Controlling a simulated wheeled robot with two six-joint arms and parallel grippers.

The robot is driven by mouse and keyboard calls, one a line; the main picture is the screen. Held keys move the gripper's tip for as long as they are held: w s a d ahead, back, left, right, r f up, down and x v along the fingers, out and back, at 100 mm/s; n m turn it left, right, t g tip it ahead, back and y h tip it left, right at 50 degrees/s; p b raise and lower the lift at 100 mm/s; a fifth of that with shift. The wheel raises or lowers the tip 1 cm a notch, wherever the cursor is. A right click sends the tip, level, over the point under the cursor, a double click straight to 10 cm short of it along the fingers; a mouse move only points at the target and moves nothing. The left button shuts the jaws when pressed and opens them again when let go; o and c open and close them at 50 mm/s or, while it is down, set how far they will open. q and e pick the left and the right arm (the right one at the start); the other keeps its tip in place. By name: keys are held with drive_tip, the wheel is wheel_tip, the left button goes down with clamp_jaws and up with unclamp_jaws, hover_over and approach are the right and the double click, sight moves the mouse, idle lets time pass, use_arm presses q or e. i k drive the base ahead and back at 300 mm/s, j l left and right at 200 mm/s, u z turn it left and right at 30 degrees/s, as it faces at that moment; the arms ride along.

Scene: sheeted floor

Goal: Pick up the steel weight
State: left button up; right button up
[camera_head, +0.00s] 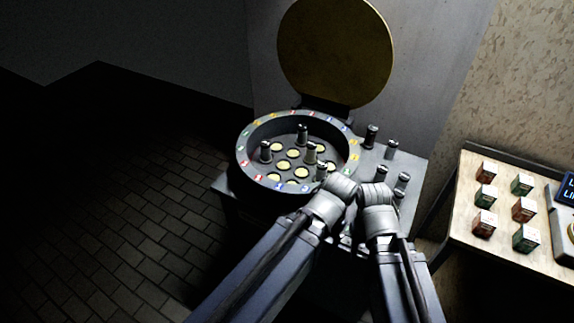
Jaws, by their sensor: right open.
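Several small dark metal cylinders with pale tops are in view; I take them for steel weights, but cannot tell which one is meant. Some stand in a round grey drum, such as one cylinder (302,134). Others stand on the grey tabletop to the drum's right, such as another cylinder (371,137). My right gripper (376,194) is open, over the tabletop just beyond the drum's lower right rim. My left gripper (341,190) is close beside it, at the drum's lower right edge. Its fingers are hidden, and so are parts of the tabletop beneath both arms.
The drum (246,165) has a rim of coloured marks and yellow discs inside. Its round yellow lid (336,50) stands open behind it. A pale side table (470,165) at right holds several red and green boxes. Dark paved floor lies at left.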

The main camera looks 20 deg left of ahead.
sight(392, 145)
drive_tip(key=i+l+u, duration=0.2)
drive_tip(key=l, duration=0.15)
drive_tip(key=i+l+u, duration=0.2)
drive_tip(key=l, duration=0.2)
drive_tip(key=l+u, duration=0.15)
drive_tip(key=l, duration=0.25)
drive_tip(key=l+u, duration=0.2)
drive_tip(key=l, duration=0.2)
drive_tip(key=i, duration=0.05)
